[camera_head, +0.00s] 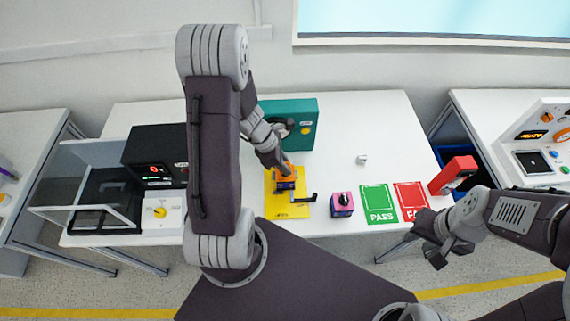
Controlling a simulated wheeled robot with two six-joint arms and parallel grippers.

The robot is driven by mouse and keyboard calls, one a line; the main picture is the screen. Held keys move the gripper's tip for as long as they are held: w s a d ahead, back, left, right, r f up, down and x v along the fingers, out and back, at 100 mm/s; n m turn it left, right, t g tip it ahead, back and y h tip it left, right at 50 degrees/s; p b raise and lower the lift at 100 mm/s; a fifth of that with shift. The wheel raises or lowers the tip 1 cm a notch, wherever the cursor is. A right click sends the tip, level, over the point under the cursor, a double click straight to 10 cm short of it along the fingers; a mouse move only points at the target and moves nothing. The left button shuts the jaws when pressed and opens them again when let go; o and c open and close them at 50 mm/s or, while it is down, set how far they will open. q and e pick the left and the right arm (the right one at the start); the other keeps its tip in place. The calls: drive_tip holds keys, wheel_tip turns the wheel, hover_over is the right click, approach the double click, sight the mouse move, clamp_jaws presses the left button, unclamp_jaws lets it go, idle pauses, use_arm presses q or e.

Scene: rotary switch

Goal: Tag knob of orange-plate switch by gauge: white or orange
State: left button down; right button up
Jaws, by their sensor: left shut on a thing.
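The orange-plate switch (287,184) is a small dark purple block with an orange top, over the yellow mat (290,209) in the middle of the table. My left gripper (286,174) points down at it and is shut on it; the fingers hide most of its top and knob. I cannot tell whether the block touches the mat. A black-readout gauge box (153,169) with a red digit and green marks stands at the left. A small white piece (361,159) lies right of centre. My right gripper (437,248) hangs off the table's front right; its opening is unclear.
A pink-plate switch (341,203) with a black knob stands right of the mat. Green PASS (379,204) and red (411,199) cards lie beyond it. A teal box (303,120) stands behind; a red device (455,173) stands at the right edge. The back right table is mostly clear.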

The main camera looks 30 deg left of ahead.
use_arm(q)
drive_tip(key=shift+f, duration=0.3)
drive_tip(key=c, duration=1.2)
unclamp_jaws()
drive_tip(key=shift+r, duration=0.1)
drive_tip(key=shift+a+r, duration=0.15)
drive_tip(key=shift+r, duration=0.2)
drive_tip(key=p+v, duration=0.2)
drive_tip(key=v, duration=0.6)
drive_tip(key=shift+s+p, duration=0.15)
drive_tip(key=shift+p, duration=0.2)
drive_tip(key=shift+r, duration=0.1)
wheel_tip(320, 180, up, 9)
drive_tip(key=p, duration=0.9)
